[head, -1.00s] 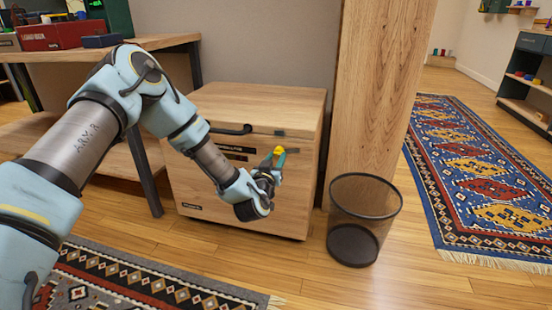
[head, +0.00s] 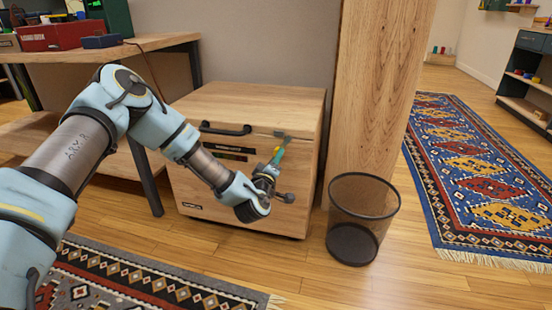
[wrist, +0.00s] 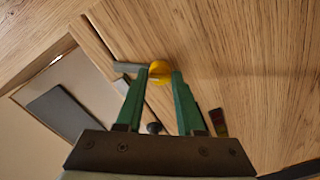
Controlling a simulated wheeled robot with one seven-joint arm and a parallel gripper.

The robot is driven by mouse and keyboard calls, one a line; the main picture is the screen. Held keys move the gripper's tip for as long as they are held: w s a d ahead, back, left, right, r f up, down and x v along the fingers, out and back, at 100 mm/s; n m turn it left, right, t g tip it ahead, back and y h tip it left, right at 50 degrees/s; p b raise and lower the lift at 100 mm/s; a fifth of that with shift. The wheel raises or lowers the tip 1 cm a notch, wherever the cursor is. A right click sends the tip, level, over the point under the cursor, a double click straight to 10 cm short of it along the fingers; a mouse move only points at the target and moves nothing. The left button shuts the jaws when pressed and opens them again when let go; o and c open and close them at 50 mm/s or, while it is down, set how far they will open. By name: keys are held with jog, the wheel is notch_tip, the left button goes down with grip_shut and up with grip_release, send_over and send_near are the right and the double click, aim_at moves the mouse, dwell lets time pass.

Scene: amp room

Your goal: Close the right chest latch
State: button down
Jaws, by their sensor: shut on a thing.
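The wooden chest (head: 250,205) stands by the wall in the head view, its lid (head: 265,103) down. A small grey metal latch piece (head: 281,134) shows at the lid's front edge on the right. It seems to be the grey bar (wrist: 127,67) by the seam in the wrist view. My gripper (head: 278,153) is at the chest's upper right front. In the wrist view its green fingers are shut on a round yellow knob (wrist: 159,69), beside the grey bar. I cannot tell how the knob joins the latch. The fingers hide part of the latch.
A black lid handle (head: 226,129) lies left of my gripper. A black mesh basket (head: 364,220) stands right of the chest, before a wooden post (head: 378,90). A table (head: 160,43) is at the left. A patterned rug (head: 140,285) lies in front.

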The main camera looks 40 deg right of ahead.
jog(key=n, duration=0.6)
jog(key=shift+n, duration=0.4)
dwell(0.3)
jog(key=c, duration=0.5)
grip_release()
jog(key=p+v, duration=0.2)
jog(key=v, duration=0.9)
jog(key=shift+w+p, duration=0.1)
jog(key=shift+p, duration=0.2)
